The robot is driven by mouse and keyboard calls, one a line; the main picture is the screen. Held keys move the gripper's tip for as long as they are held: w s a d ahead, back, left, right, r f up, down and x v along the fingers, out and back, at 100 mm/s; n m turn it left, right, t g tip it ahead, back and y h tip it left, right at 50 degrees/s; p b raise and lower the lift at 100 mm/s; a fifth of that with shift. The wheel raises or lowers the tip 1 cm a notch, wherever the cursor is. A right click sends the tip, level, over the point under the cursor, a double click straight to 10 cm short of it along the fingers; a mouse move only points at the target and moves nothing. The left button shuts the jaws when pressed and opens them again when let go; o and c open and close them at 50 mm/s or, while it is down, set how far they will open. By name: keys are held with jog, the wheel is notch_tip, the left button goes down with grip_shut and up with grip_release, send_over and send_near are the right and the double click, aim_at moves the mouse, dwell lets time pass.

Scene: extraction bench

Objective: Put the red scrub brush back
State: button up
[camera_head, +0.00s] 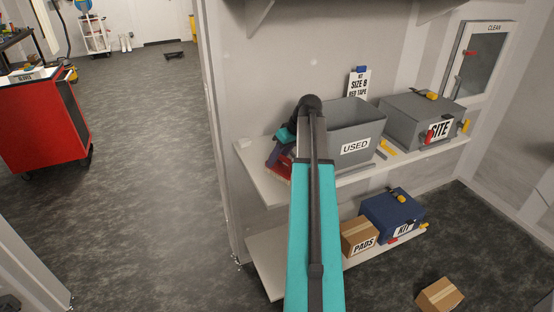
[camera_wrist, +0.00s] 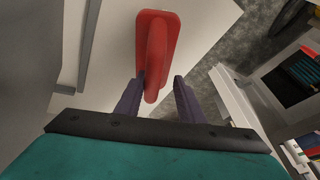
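The red scrub brush (camera_wrist: 157,35) is at the top middle of the wrist view, over the white shelf, with its raised handle towards me. My gripper (camera_wrist: 159,82) is open. Its two dark fingers lie either side of the near end of the handle. The handle is close to the left finger, with a clear gap to the right one; I cannot tell if the left finger touches it. In the head view my gripper (camera_head: 281,153) is at the left end of the upper shelf (camera_head: 262,178), beside the USED bin. Only a little red of the brush shows there; my arm hides the rest.
The grey USED bin (camera_head: 358,147) stands just right of my gripper. The grey SITE case (camera_head: 415,118) is further right. Below are the PADS box (camera_head: 359,236) and blue KIT case (camera_head: 392,213). A carton (camera_head: 439,294) lies on the floor. A red cabinet (camera_head: 45,125) stands left.

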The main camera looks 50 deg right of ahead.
dwell(0.3)
jog(key=b+v, duration=0.2)
jog(key=v, duration=1)
jog(key=shift+b, duration=0.35)
dwell(0.7)
